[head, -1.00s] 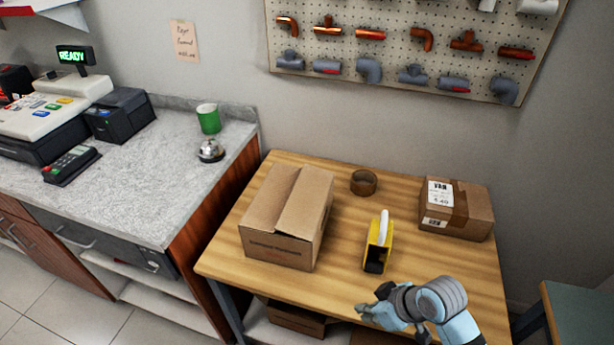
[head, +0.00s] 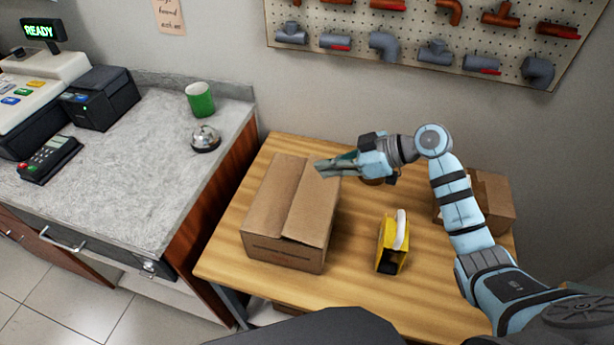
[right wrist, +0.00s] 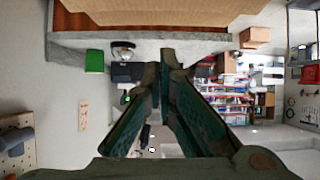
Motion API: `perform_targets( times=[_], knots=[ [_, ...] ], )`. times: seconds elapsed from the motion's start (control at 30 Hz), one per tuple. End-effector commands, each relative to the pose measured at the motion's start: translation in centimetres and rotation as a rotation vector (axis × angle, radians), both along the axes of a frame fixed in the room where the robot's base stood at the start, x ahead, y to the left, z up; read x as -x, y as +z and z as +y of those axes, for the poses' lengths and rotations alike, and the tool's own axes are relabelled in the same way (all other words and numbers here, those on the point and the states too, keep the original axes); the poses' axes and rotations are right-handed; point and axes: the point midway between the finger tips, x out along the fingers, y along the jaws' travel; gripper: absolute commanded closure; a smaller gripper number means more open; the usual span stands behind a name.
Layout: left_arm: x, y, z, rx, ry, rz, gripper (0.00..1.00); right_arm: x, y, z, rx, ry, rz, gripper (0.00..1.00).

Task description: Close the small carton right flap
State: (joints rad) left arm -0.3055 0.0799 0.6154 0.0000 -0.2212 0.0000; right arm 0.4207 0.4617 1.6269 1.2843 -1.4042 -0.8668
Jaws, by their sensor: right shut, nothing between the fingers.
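The small carton (head: 285,253) stands on the left part of the wooden table. Its left flap (head: 270,197) lies across the top. Its right flap (head: 312,215) slopes, and its inner edge seems to sit a little above the left flap. My right gripper (head: 320,165) is shut and empty, pointing left at the carton's far right corner. It looks above the flap; I cannot tell whether it touches. In the right wrist view its fingers (right wrist: 165,62) meet at the tips, and cardboard (right wrist: 165,10) shows at the top edge. My left gripper is not in view.
A yellow tape dispenser (head: 392,245) stands right of the carton. A taped box (head: 495,200) is partly behind my right arm, and a brown tape roll (head: 373,181) is mostly hidden under my gripper. The counter with a bell (head: 205,138) and green cup (head: 200,99) is at left.

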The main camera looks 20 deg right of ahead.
Motion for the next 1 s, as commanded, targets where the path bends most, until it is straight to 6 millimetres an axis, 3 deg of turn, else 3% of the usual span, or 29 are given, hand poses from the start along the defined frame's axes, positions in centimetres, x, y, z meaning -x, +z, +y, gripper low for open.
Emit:
perform_targets(
  times=[0.2, 0.43, 0.83, 1.0],
  knots=[
    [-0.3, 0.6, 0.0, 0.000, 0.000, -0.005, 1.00, -2.0, -2.3, 3.6, -0.003, 0.003, 0.003, 1.00],
    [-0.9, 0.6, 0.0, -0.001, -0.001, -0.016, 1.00, -2.3, -5.7, 4.0, 0.000, 0.002, 0.003, 1.00],
    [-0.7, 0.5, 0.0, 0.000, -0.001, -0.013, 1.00, -2.4, -6.3, 4.2, 0.002, 0.004, 0.001, 1.00],
    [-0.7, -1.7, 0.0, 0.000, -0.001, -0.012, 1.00, -2.8, -7.9, 4.8, -0.001, 0.004, 0.000, 1.00]
  ],
)
